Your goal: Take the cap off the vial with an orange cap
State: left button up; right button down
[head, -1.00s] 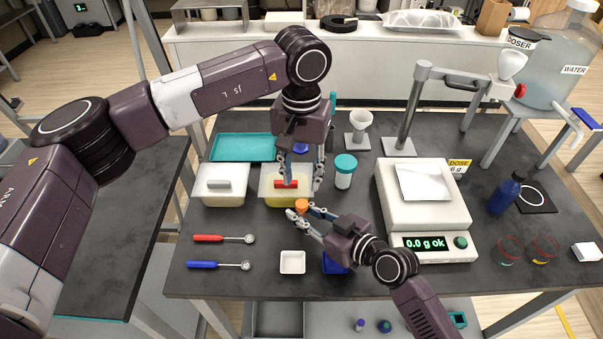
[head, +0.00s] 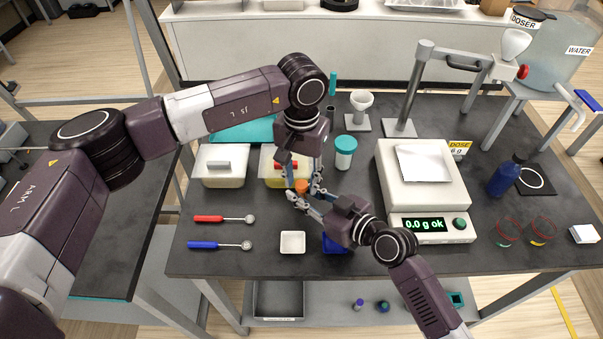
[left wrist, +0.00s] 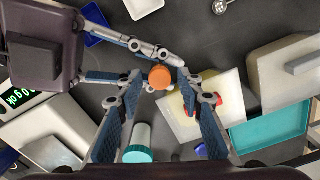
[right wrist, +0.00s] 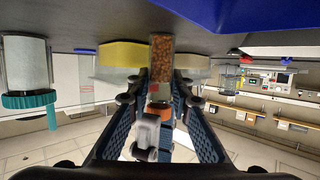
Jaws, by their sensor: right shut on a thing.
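The vial's orange cap (head: 301,186) shows at the middle of the table in the head view, and from above in the left wrist view (left wrist: 160,76). My right gripper (head: 304,198) is shut on the vial, a clear tube with brown grains (right wrist: 160,58) in the right wrist view. The vial is held above the table. My left gripper (left wrist: 163,82) points down from above, open, with its fingertips on either side of the cap; a gap seems to show. In the head view the fingers partly hide the cap and the vial body.
A teal-capped jar (head: 345,152) stands to the right, then the scale (head: 420,185). A white dish (head: 292,243) and a blue tray (head: 335,245) lie in front.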

pick_arm(q)
jog(key=shift+c, duration=0.5)
pick_arm(e)
jog(key=shift+f, duration=0.1)
pick_arm(q)
grip_shut()
